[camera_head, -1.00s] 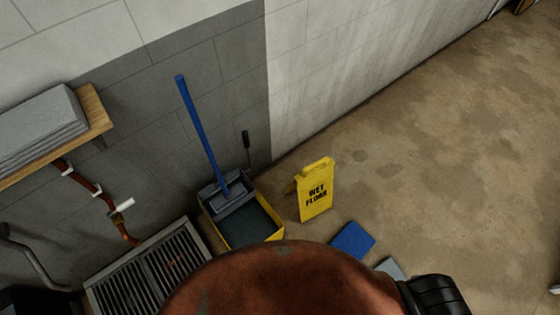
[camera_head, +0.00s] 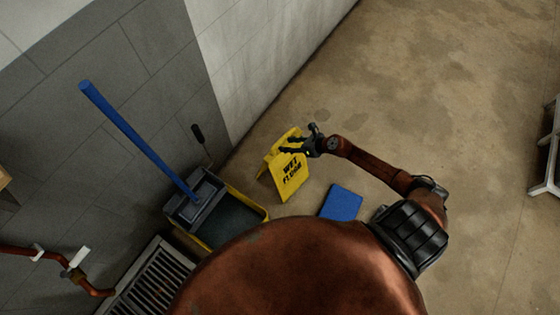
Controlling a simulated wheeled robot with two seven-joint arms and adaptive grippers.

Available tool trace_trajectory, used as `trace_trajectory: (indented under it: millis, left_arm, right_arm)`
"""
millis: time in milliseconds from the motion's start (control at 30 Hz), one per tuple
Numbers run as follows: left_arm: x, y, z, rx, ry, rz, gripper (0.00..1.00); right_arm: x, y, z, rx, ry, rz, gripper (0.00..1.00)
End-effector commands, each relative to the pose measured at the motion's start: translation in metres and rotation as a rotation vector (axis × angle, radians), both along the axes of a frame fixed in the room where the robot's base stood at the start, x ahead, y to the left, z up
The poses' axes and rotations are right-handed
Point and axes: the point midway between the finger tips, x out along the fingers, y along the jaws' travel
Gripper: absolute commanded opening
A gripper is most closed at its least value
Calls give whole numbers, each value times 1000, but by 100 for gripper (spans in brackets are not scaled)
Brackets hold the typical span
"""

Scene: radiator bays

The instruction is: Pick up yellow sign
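The yellow wet floor sign (camera_head: 289,180) stands upright on the floor, right of the mop bucket. My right arm reaches in from the right, and its gripper (camera_head: 292,144) is at the upper part of the sign, with dark fingers overlapping its top edge. The fingers look spread apart, but I cannot tell whether they touch the sign. My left gripper is not in view.
The yellow and grey mop bucket (camera_head: 236,217) with a blue handle (camera_head: 135,136) stands close left of the sign. A blue square (camera_head: 342,203) lies on the floor to its right. A floor grate (camera_head: 155,279) is at lower left. Open floor lies right.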

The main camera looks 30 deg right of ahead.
Motion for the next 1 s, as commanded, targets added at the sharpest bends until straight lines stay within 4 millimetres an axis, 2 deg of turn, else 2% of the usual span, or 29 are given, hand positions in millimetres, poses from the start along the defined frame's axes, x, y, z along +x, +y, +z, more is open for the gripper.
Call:
trace_trajectory:
  millis: [33,100,200,300,400,533,1000]
  left_arm:
    - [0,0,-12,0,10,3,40]
    - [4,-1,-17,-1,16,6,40]
    - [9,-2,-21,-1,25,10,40]
    - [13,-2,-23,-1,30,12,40]
    - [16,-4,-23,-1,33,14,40]
    - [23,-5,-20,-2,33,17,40]
    - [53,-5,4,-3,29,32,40]
  right_arm:
    - [4,7,0,-178,-51,197,38]
    - [5,11,6,-416,-114,444,38]
    - [4,4,10,-719,-177,734,38]
    - [6,-10,14,-951,-212,937,38]
    - [9,-22,19,-1099,-226,1056,38]
    - [14,-28,16,-1172,-232,1114,38]
    - [34,-24,-12,-1173,-231,1112,38]
